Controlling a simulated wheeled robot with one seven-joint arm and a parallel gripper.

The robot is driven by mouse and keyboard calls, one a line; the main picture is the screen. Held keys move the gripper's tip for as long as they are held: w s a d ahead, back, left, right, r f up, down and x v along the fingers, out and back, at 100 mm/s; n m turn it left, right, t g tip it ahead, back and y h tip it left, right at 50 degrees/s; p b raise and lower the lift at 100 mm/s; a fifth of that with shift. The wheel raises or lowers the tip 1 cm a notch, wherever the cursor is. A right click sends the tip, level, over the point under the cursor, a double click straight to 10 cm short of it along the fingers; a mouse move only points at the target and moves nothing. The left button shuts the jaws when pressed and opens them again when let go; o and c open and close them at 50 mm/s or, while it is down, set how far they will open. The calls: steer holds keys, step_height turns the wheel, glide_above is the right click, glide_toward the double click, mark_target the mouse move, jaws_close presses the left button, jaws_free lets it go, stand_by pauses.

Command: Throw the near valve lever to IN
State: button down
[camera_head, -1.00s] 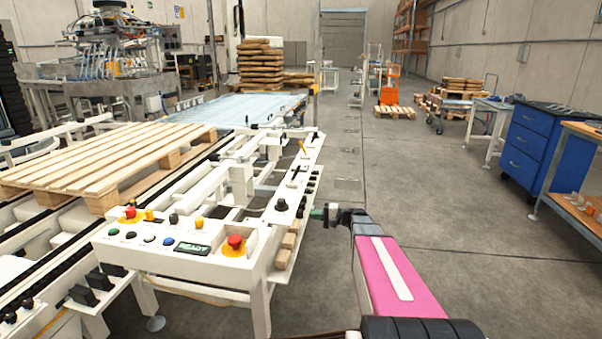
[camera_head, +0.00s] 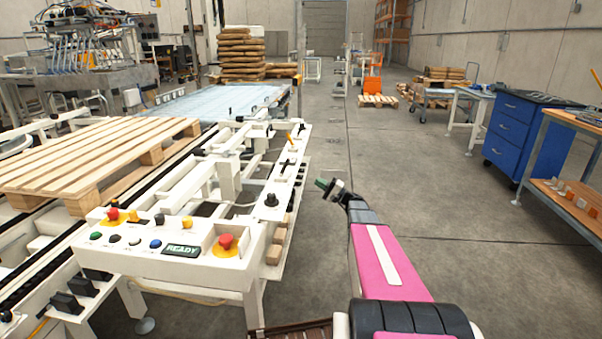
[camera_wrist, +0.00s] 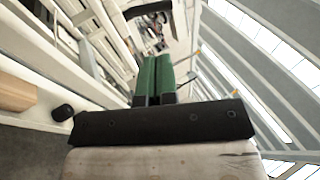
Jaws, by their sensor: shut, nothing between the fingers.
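A small black lever (camera_head: 287,163) and an orange-tipped lever (camera_head: 291,138) stand on the white side panel (camera_head: 254,222) of the conveyor. I cannot tell for sure which of them is the near valve lever, and no IN marking is legible. A black knob (camera_head: 271,199) sits closer to me on the same panel. My gripper (camera_head: 321,184) is to the right of the panel, apart from it, with its green fingers pointing left. In the wrist view, the green fingers (camera_wrist: 155,76) lie together with nothing between them.
A control console with a red stop button (camera_head: 226,241) and a READY sign (camera_head: 183,250) stands at the near end. A wooden pallet (camera_head: 95,155) lies on the rollers to the left. The floor right of the panel is clear up to a blue drawer cabinet (camera_head: 520,135).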

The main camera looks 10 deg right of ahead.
step_height(320, 180, up, 6)
glide_above(293, 181)
steer(key=shift+s+f, duration=0.1)
steer(key=shift+f, duration=0.05)
